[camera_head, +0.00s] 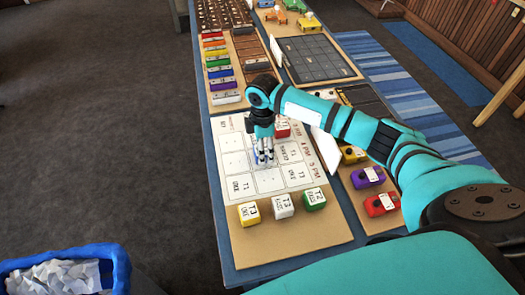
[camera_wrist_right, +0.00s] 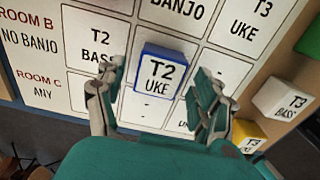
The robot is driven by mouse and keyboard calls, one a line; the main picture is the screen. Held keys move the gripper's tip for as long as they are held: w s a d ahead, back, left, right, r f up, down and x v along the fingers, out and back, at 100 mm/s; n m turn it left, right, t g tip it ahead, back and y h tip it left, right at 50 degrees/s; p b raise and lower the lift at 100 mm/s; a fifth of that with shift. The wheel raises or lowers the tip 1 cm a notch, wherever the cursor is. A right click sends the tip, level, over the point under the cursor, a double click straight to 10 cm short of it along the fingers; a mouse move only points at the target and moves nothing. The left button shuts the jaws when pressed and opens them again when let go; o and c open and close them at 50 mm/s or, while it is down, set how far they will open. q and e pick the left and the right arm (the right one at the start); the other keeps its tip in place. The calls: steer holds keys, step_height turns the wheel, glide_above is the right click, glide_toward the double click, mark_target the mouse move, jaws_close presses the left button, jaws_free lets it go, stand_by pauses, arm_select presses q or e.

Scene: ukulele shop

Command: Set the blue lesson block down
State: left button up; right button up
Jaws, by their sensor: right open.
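The blue lesson block (camera_wrist_right: 160,78), with a white top marked T2 UKE, sits over a cell of the white schedule board (camera_wrist_right: 88,43) in the right wrist view. My right gripper (camera_wrist_right: 158,100) is open, with one finger on each side of the block and gaps between fingers and block. In the head view my right gripper (camera_head: 264,158) points down over the middle of the board (camera_head: 235,140) and mostly hides the block. My left gripper is not in view.
Yellow (camera_head: 249,214), white (camera_head: 283,206) and green (camera_head: 314,199) blocks line the board's near edge. A red block (camera_head: 282,128) sits beyond my gripper. Purple (camera_head: 367,177) and red (camera_head: 381,204) items stand right. A blue bin (camera_head: 120,270) of paper is at lower left.

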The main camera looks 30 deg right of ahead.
step_height(320, 180, up, 10)
steer(key=b, duration=0.1)
stand_by(0.4)
